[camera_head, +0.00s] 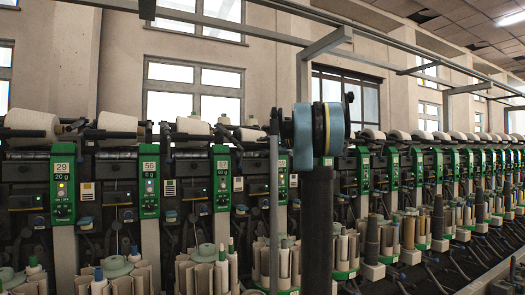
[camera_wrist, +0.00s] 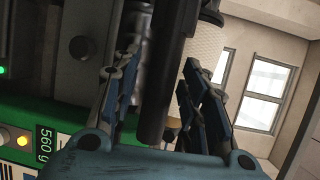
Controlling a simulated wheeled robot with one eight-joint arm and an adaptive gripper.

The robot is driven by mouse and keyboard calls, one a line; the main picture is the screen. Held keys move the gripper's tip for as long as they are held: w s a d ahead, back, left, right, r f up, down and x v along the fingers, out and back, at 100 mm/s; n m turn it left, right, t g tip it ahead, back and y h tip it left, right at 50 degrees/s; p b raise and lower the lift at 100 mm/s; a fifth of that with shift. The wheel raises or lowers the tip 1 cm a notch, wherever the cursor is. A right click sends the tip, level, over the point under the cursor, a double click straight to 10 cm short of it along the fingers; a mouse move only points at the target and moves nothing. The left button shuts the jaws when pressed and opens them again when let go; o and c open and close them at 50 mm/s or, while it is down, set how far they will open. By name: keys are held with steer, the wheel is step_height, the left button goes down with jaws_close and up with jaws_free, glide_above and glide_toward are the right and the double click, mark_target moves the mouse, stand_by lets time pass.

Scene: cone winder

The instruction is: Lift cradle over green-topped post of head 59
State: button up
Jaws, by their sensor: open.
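In the wrist view my gripper (camera_wrist: 160,65) is open, its blue pads on either side of a dark round bar (camera_wrist: 163,85). The bar looks like a cradle handle; whether a pad touches it I cannot tell. A pale cone (camera_wrist: 208,52) shows behind it. A green-topped post (camera_wrist: 45,120) with a "560 g" display lies at the left; no head number shows there. In the head view, green-topped posts stand in a row, including one labelled 56 (camera_head: 149,180) and one with an unclear label (camera_head: 222,178). My gripper is hidden behind my arm.
White cones (camera_head: 192,126) and black cradle handles (camera_head: 112,134) line the machine's top. Tube holders (camera_head: 120,275) with bobbins stand low in front. A grey overhead rail (camera_head: 220,22) runs above. Windows (camera_head: 193,92) are in the wall behind. My own arm blocks the middle of the head view.

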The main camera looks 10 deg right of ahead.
steer(key=shift+w+a, duration=0.35)
steer(key=shift+w, duration=0.1)
